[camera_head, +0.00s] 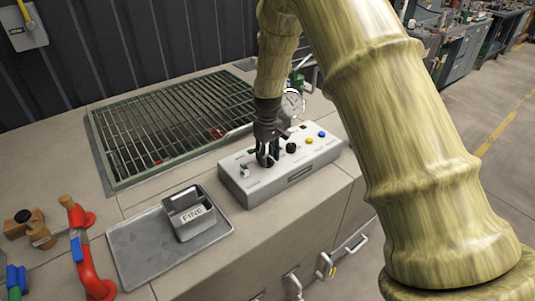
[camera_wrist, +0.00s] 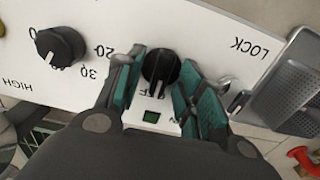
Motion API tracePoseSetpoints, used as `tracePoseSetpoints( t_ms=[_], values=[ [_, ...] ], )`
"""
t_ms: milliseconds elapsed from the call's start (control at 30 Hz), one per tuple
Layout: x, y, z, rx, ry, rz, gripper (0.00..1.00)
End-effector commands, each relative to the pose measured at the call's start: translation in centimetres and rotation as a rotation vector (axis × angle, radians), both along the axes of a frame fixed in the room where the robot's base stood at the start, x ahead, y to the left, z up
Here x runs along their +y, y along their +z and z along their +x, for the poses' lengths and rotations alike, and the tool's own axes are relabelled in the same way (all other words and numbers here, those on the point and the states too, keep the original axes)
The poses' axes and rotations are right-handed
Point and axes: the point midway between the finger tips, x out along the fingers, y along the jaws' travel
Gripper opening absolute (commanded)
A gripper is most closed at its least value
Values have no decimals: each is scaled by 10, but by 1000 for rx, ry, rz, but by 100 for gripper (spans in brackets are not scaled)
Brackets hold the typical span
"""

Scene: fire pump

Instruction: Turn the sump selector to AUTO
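The light grey control panel (camera_head: 310,160) stands on the bench. In the wrist view its lettering is upside down. A black selector knob (camera_wrist: 160,67) sits between my fingers, by a partly covered label that seems to read OFF and a small green square (camera_wrist: 152,117). Its other position labels are hidden by my fingers. My gripper (camera_wrist: 162,62) has its two green-padded fingers apart, one on each side of the knob; I cannot tell whether they touch it. In the head view my gripper (camera_head: 266,160) points down at the panel and hides that knob.
A second black knob (camera_wrist: 61,47) with 20, 30 and HIGH markings is beside it. A tray (camera_head: 140,255) holds a FINE-labelled box (camera_head: 188,213). A gauge (camera_head: 292,103) stands behind.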

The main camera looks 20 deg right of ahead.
Motion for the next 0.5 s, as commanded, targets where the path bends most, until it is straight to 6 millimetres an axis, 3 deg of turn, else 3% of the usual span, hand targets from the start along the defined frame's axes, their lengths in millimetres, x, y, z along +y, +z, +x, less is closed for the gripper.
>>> tracePoseSetpoints(
  t_ms=[300,500],
  values=[
    [1,-2,0,0,1,0,38],
    [1,-2,0,0,1,0,3]
  ],
)
